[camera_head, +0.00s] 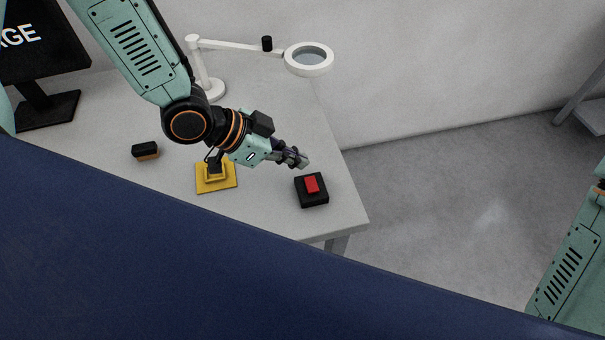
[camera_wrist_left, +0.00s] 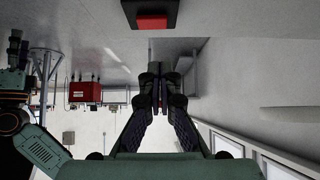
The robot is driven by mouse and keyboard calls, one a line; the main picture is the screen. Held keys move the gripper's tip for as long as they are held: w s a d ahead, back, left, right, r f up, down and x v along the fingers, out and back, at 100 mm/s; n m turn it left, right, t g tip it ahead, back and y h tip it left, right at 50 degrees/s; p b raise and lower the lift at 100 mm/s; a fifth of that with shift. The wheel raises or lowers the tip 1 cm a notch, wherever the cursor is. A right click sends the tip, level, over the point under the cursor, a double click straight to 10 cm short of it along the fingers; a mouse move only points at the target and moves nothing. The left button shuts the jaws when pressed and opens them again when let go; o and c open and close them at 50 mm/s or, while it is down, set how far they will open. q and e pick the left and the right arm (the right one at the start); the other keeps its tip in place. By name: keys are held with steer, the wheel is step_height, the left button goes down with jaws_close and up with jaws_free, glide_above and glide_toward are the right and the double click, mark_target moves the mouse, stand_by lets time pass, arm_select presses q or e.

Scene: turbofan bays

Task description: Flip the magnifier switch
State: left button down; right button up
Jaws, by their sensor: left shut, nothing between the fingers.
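The magnifier (camera_head: 309,58) is a white ring lamp with a lens on a jointed white arm, standing at the back of the grey table. A black box with a red rocker switch (camera_head: 312,184) sits near the table's right front corner. The red switch also shows at the top of the left wrist view (camera_wrist_left: 151,22). My left gripper (camera_head: 304,162) is shut and empty, just behind the switch box in the head view and apart from it. Its closed fingers also show in the left wrist view (camera_wrist_left: 160,104).
A yellow block with a black fitting (camera_head: 216,187) lies on the table (camera_head: 270,208) left of the switch. A black and orange block (camera_head: 145,150) lies farther left. A monitor (camera_head: 45,55) stands at the back left. Grey floor is open beyond the table's right edge.

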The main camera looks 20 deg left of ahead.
mark_target(317, 185)
arm_select(q)
steer(key=shift+x, duration=0.9)
step_height(317, 185, down, 3)
steer(key=shift+f+b, duration=0.15)
steer(key=shift+b, duration=0.4)
steer(key=shift+w+f, duration=0.1)
steer(key=shift+f, duration=0.35)
steer(key=shift+f, duration=0.1)
steer(key=shift+f, duration=0.15)
steer(key=shift+s+d+r, duration=0.25)
steer(key=shift+s+d, duration=0.2)
steer(key=shift+s, duration=0.2)
